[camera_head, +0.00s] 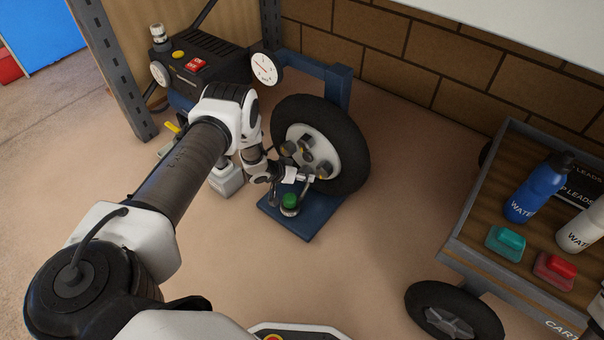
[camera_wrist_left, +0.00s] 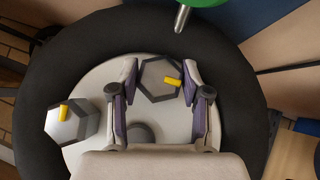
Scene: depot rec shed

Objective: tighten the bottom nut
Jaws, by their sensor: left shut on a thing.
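The wheel, with a black tyre (camera_head: 355,150) and a pale hub (camera_head: 295,133), stands upright on a blue stand. Several dark hex nuts with yellow marks sit on the hub. My left gripper (camera_head: 308,177) is at the lower part of the hub. In the left wrist view the left gripper (camera_wrist_left: 158,79) is shut on the bottom nut (camera_wrist_left: 153,74), with one finger on each side of it. Another nut (camera_wrist_left: 68,124) is to the lower left in that view, clear of the fingers.
A green-topped part (camera_head: 289,201) stands on the blue base (camera_head: 312,222) just below the gripper. A compressor (camera_head: 205,70) and gauge (camera_head: 264,68) are behind. A cart (camera_head: 466,240) with bottles and coloured blocks stands at right. The floor between is clear.

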